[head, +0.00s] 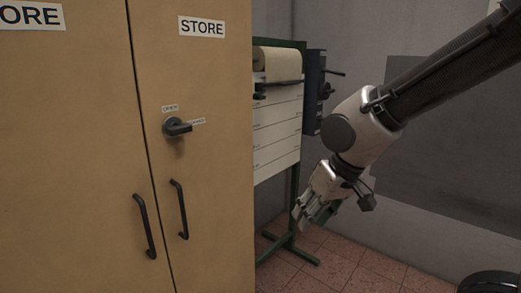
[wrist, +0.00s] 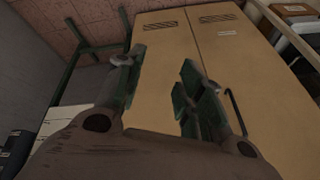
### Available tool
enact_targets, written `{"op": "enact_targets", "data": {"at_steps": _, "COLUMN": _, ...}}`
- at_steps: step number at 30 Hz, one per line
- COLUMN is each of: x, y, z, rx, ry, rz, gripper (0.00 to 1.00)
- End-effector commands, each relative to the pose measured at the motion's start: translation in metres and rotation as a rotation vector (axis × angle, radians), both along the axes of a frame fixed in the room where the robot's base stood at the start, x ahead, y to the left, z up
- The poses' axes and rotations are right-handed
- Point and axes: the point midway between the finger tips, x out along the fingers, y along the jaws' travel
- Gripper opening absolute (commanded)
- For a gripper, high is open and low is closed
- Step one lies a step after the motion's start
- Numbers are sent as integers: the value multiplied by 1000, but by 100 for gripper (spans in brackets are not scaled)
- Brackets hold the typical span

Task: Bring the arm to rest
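My gripper (head: 303,217) hangs at the end of my arm, to the right of the tan cabinet in the head view, pointing down and to the left. In the wrist view my gripper (wrist: 160,92) has its two green-padded fingers spread apart with nothing between them. The tan cabinet (head: 70,130) fills the left half of the head view, with its doors shut. It also shows behind the fingers in the wrist view (wrist: 170,60). No object is held.
The cabinet has two dark door handles (head: 144,225) and a dark turn knob (head: 177,127). A green stand (head: 292,200) with a paper roll (head: 278,64) stands behind my gripper. A dark panel (head: 440,150) is on the grey wall. Tiled floor (head: 345,262) shows below my gripper.

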Motion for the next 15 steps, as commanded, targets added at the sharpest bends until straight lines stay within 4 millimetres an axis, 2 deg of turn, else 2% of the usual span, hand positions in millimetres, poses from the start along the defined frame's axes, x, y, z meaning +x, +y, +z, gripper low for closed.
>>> {"op": "enact_targets", "data": {"at_steps": 1, "x": -8, "y": -41, "z": 10, "rx": -62, "ry": 20, "rz": 2, "gripper": 38}}
{"op": "enact_targets", "data": {"at_steps": 3, "x": -27, "y": -97, "z": 21, "rx": -144, "ry": 62, "rz": 4, "gripper": 38}}
{"op": "enact_targets", "data": {"at_steps": 6, "x": -57, "y": -163, "z": 41, "rx": -196, "ry": 98, "rz": -76, "gripper": 38}}
{"op": "enact_targets", "data": {"at_steps": 9, "x": -73, "y": -205, "z": 59, "rx": -183, "ry": 64, "rz": -225, "gripper": 38}}
{"op": "enact_targets", "data": {"at_steps": 12, "x": -80, "y": -230, "z": 73, "rx": -161, "ry": 5, "rz": -347, "gripper": 38}}
{"op": "enact_targets", "data": {"at_steps": 15, "x": -87, "y": -245, "z": 80, "rx": -151, "ry": -25, "rz": -425, "gripper": 38}}
